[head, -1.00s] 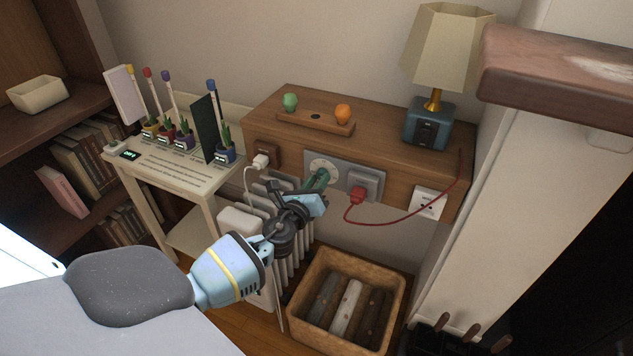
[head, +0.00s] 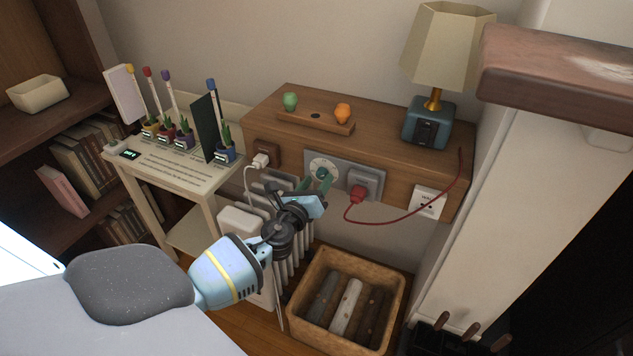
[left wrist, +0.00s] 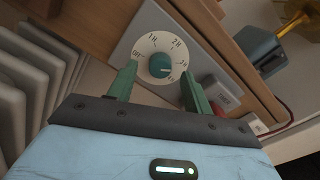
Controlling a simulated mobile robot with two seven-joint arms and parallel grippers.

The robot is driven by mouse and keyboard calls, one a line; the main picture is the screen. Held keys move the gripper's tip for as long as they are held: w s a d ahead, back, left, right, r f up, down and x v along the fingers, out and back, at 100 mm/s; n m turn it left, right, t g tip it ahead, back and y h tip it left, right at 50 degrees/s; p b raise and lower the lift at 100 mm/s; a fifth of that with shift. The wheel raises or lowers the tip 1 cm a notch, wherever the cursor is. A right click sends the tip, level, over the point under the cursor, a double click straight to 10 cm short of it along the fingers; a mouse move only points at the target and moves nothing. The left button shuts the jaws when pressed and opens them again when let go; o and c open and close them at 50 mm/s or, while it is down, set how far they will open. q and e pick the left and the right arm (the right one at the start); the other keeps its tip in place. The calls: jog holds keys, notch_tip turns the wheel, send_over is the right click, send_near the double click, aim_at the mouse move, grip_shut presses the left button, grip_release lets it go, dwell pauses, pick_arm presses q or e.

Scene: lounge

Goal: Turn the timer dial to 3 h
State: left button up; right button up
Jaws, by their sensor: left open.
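The timer dial (head: 323,166) is a white round face on a grey plate on the front of the wooden wall box. In the left wrist view its teal knob (left wrist: 161,65) sits at the centre of the face. Hour marks, including 1H and 2H, and OFF at the left ring the knob. A small pale mark shows at the knob's lower right. My left gripper (head: 324,182) is open in front of the dial. In the left wrist view its green fingers (left wrist: 158,76) stand on either side of the knob, apart from it. My right gripper is not in view.
Right of the dial, a red plug (head: 356,194) with a red cord sits in a grey socket unit. A white plug (head: 260,161) is to its left. A radiator (head: 296,258) and a crate of logs (head: 343,345) are below. A lamp (head: 429,120) stands on the box.

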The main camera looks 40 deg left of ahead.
pick_arm(q)
jog(key=v, duration=0.7)
jog(key=shift+p, duration=0.3)
jog(key=shift+s, duration=0.1)
